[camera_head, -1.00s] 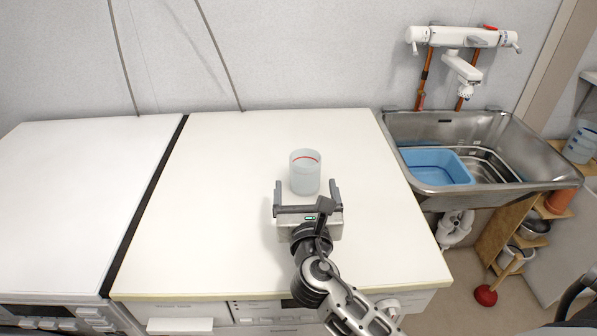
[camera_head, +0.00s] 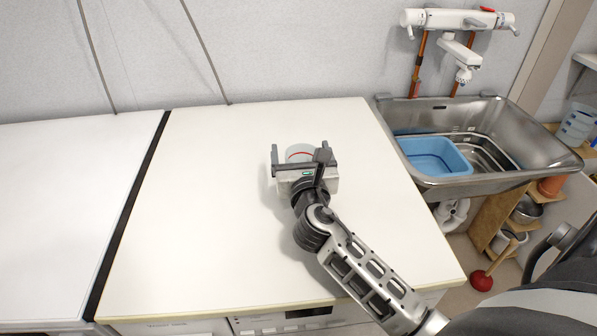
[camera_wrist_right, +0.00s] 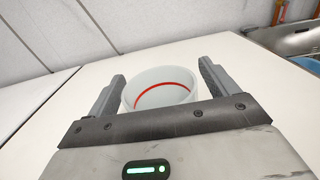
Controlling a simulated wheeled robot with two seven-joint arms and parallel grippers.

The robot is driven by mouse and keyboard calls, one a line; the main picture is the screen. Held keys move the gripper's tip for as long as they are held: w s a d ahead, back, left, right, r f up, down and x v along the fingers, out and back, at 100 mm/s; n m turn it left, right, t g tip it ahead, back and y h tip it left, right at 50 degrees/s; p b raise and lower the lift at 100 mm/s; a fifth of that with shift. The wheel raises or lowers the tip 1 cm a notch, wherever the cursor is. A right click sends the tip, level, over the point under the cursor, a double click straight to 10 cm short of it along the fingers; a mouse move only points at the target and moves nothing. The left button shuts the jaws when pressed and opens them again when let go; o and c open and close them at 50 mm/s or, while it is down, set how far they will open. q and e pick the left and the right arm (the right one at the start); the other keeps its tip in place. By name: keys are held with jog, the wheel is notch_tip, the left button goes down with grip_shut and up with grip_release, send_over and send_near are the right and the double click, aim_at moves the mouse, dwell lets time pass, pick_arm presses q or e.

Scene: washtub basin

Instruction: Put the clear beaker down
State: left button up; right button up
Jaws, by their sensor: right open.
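The clear beaker (camera_head: 299,152), a translucent cup with a red line near its rim, stands upright on the white worktop. My right gripper (camera_head: 301,158) is open, with one finger on each side of the beaker. In the right wrist view the beaker (camera_wrist_right: 160,90) sits between the two spread fingers (camera_wrist_right: 162,88), with gaps visible on both sides. Its lower part is hidden behind the gripper body in both views. My left gripper is not in view.
The white worktop (camera_head: 200,230) is clear around the beaker. A metal sink (camera_head: 500,120) with a blue basin (camera_head: 432,157) lies to the right, below a wall tap (camera_head: 458,20). A red plunger (camera_head: 482,281) stands on the floor.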

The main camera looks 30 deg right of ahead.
jog(key=c, duration=1.2)
jog(key=shift+o, duration=0.2)
jog(key=shift+r, duration=0.1)
